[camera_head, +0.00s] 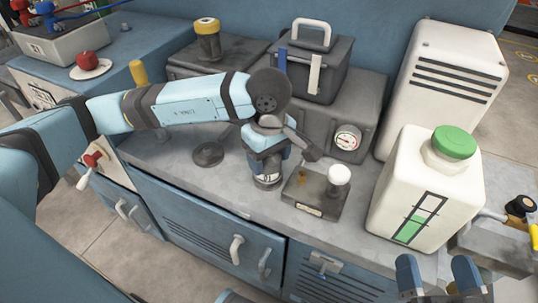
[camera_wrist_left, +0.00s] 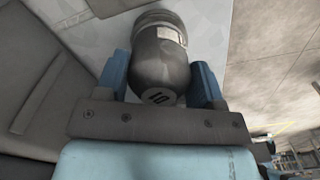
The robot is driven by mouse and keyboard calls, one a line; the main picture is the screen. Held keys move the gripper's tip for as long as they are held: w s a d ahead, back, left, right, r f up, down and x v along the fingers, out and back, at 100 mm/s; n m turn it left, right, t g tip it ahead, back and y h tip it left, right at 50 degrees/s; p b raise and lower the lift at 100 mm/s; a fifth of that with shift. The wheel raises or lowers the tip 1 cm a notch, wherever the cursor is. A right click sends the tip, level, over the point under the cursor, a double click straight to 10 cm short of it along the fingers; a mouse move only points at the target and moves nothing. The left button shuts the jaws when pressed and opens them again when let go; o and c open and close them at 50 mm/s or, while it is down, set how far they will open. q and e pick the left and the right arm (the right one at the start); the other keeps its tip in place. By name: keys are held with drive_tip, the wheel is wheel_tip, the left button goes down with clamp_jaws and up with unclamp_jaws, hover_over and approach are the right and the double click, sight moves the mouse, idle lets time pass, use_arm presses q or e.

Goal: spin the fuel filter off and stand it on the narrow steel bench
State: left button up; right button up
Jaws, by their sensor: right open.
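The fuel filter (camera_wrist_left: 160,62) is a dark, round-ended canister with a pale label band, seen between the blue fingers in the left wrist view. In the head view the filter (camera_head: 267,181) is upright at the grey bench top (camera_head: 225,194), partly hidden by my gripper; its lower end appears to meet the surface. My left gripper (camera_head: 268,163) is above it with its fingers on both sides, shut on it; it also shows in the left wrist view (camera_wrist_left: 160,85). My right gripper (camera_head: 438,275) is open and empty at the lower right, before the bench front.
A gauge (camera_head: 347,138), a white jug with green cap (camera_head: 430,187) and a white vented cabinet (camera_head: 449,87) crowd the right. Bench top nearer the front is clear.

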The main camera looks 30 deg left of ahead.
use_arm(q)
drive_tip(key=shift+c, duration=0.8)
drive_tip(key=n, duration=0.5)
drive_tip(key=shift+w, duration=0.1)
drive_tip(key=n, duration=0.5)
drive_tip(key=shift+w, duration=0.1)
drive_tip(key=shift+n+p, duration=0.3)
drive_tip(key=n, duration=0.3)
drive_tip(key=shift+n+p, duration=0.3)
drive_tip(key=shift+p, duration=0.1)
drive_tip(key=shift+f+n, duration=0.1)
drive_tip(key=shift+n, duration=0.6)
